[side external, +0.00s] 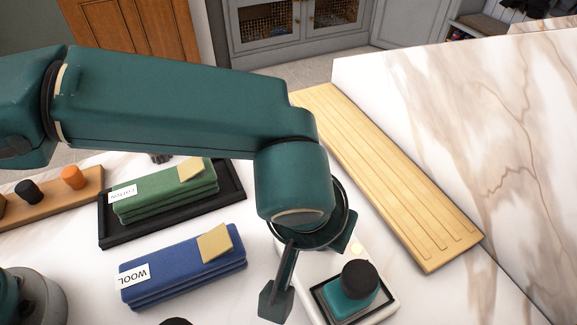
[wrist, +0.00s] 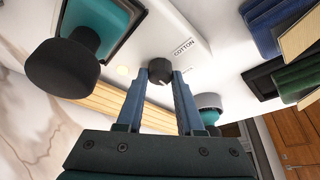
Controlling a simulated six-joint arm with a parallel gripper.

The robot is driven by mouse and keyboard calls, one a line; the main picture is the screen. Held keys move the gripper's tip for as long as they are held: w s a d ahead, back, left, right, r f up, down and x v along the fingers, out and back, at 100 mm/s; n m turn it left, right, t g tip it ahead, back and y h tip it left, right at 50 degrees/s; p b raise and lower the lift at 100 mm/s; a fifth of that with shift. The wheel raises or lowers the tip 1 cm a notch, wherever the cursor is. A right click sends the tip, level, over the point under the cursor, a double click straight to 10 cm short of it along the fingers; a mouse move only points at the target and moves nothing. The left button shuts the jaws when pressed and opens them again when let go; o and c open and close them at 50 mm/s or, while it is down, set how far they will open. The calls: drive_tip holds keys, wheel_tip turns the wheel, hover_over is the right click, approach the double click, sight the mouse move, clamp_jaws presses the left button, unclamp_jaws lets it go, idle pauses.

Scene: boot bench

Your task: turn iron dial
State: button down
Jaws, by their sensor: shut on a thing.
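The dial (wrist: 160,68) is a small black knob on a white panel (wrist: 186,22), seen in the wrist view. My gripper (wrist: 160,76) has its two fingers closed on either side of the dial. A label reading COTTON (wrist: 184,48) is on the panel, up and right of the dial. A small pale mark shows on the dial, but its exact setting is hard to read. In the side view my gripper (side external: 311,268) is low over the white unit (side external: 385,300), and the dial is hidden there.
A teal block with a black knob (side external: 359,280) sits in a dark-rimmed recess of the unit. Green folded cloths labelled COTTON (side external: 160,198) lie on a black tray (side external: 238,190); blue cloths labelled WOOL (side external: 185,272) lie nearer. A slatted wooden board (side external: 400,190) lies behind the unit.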

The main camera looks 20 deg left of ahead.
drive_tip(key=n+y, duration=0.1)
drive_tip(key=n, duration=0.2)
drive_tip(key=shift+d+n, duration=0.1)
drive_tip(key=shift+n, duration=0.2)
drive_tip(key=shift+n+y, duration=0.3)
drive_tip(key=shift+n, duration=0.1)
drive_tip(key=c, duration=0.5)
unclamp_jaws()
drive_tip(key=shift+c, duration=0.2)
drive_tip(key=shift+v, duration=2.55)
